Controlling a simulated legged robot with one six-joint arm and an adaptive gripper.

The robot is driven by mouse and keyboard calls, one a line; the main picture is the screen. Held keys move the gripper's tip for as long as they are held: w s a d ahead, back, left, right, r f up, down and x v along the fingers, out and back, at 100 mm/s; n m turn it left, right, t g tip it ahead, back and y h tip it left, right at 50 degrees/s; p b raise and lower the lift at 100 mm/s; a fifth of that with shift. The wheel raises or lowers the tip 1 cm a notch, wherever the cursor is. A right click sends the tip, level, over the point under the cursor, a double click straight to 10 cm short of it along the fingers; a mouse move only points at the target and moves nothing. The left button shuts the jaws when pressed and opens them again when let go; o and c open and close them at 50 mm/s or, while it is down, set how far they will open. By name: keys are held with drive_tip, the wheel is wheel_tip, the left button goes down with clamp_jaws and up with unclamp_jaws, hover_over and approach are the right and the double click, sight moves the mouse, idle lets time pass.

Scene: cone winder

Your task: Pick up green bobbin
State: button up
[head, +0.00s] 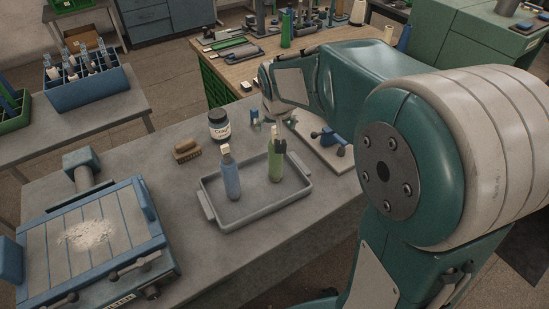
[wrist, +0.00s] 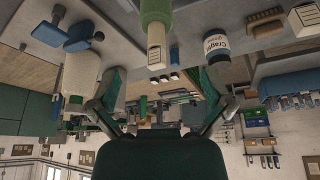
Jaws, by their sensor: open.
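The green bobbin (head: 275,162) stands upright in the right part of a grey tray (head: 209,213), with a pale tip on top and a dark patch on its side. A blue bobbin (head: 230,178) stands upright to its left in the same tray. In the wrist view, which looks upside down, the green bobbin (wrist: 156,12) hangs from the top edge, cut off by the frame. My gripper (wrist: 162,76) is open and empty, its two fingers spread apart. The bobbin lies outside the fingers, apart from them.
A pale board with a blue clamp (head: 329,139) lies to the right. The table in front of the tray is clear.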

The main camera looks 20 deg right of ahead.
sight(276, 136)
drive_tip(key=x, duration=0.8)
drive_tip(key=shift+w+d+f, duration=0.15)
drive_tip(key=shift+d+f, duration=0.1)
drive_tip(key=shift+f, duration=0.05)
drive_tip(key=c, duration=1)
